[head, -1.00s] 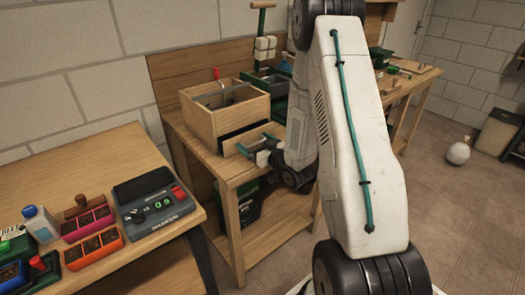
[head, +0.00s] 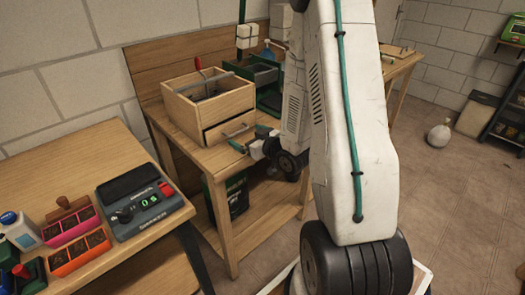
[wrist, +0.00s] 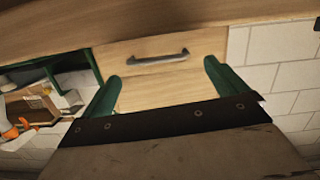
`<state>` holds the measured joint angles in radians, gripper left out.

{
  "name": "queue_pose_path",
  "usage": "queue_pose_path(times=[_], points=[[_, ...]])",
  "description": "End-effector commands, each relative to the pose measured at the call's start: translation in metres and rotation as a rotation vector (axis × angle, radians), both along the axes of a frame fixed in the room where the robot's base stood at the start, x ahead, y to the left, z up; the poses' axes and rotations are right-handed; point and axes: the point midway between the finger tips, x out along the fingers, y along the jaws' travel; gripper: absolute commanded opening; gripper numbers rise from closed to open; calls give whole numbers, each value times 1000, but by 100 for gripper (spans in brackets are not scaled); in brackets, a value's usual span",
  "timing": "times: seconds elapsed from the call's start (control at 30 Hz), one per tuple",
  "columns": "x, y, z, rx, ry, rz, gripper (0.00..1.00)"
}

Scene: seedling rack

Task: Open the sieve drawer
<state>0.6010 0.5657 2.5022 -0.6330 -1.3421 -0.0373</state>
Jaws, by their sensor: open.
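The sieve drawer (head: 221,135) is a pale wooden front with a grey bar handle (head: 236,130), set low in a wooden box on the bench. My gripper is open and empty, apart from the handle. In the head view, my gripper (head: 252,141) is just in front of the drawer, partly hidden by my arm.
The wooden box (head: 222,105) has an open top with a grey bar and a red-handled tool. A green bin (head: 268,75) stands behind it. The left table holds a dark device (head: 141,203) and orange and pink trays. Open floor lies at the right.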

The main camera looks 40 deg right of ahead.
Motion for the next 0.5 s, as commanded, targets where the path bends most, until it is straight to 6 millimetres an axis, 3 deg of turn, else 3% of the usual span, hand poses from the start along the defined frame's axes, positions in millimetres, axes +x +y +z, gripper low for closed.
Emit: queue_pose_path(times=[0.2,0.5], points=[[10,7,18,-63,129,-18,98],[8,17,43,-119,300,-64,98]])
